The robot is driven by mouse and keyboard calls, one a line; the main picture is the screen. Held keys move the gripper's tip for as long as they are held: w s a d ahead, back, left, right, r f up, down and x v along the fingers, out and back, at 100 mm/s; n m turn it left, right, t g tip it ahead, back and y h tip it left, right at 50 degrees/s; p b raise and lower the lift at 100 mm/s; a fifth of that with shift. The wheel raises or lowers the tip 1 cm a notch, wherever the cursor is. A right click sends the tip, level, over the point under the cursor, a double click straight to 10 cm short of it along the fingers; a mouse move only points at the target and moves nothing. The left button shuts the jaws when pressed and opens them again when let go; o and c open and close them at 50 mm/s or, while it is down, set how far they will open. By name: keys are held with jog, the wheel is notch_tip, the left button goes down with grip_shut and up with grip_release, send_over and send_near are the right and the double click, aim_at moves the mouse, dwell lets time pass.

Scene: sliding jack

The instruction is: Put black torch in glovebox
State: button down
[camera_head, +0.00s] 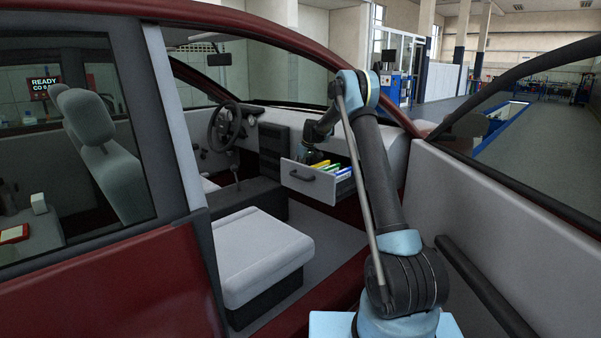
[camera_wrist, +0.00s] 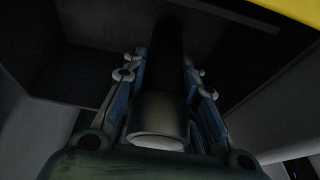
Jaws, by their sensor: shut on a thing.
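The glovebox (camera_head: 318,185) is an open drawer with a pale front and dark handle, pulled out from the dashboard in the head view. My gripper (camera_wrist: 165,80) is shut on the black torch (camera_wrist: 160,110), a dark cylinder with a lighter rounded end toward the camera in the wrist view. The torch's far end fades into shadow. In the head view my arm reaches through the car's door opening to the back left part of the drawer. My gripper and the torch are dark and hard to make out there. I cannot tell whether the torch touches the drawer floor.
Yellow, green and blue folders (camera_head: 335,171) stand in the drawer to the right of my gripper. A yellow edge (camera_wrist: 300,10) shows close by in the wrist view. The steering wheel (camera_head: 226,127), grey seat (camera_head: 262,250) and open door (camera_head: 500,225) surround my arm.

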jog(key=shift+f, duration=0.45)
jog(key=c, duration=1.2)
grip_release()
jog(key=v, duration=1.1)
jog(key=s+d+r+m, duration=0.1)
jog(key=s+r, duration=0.3)
jog(key=s, duration=0.4)
jog(key=s+d+r, duration=0.1)
jog(key=s+r, duration=0.2)
jog(key=s, duration=0.5)
jog(key=s+d+r+m, duration=0.15)
jog(key=s+d, duration=0.35)
jog(key=s, duration=0.5)
jog(key=s+d+r+m, duration=0.1)
jog(key=s+d+m, duration=0.1)
jog(key=s+d, duration=0.6)
jog(key=s+d+f+m+h, duration=0.1)
jog(key=s+d+f, duration=0.2)
jog(key=s, duration=0.8)
jog(key=s+d+f+m+h, duration=0.1)
jog(key=s+d+f+m, duration=0.1)
jog(key=s+f, duration=0.6)
jog(key=s+d+f+m+h, duration=0.1)
jog(key=s+d+f, duration=0.3)
jog(key=s, duration=1)
jog(key=shift+f+m+g, duration=0.3)
jog(key=shift+f+m, duration=0.15)
jog(key=shift+f, duration=0.25)
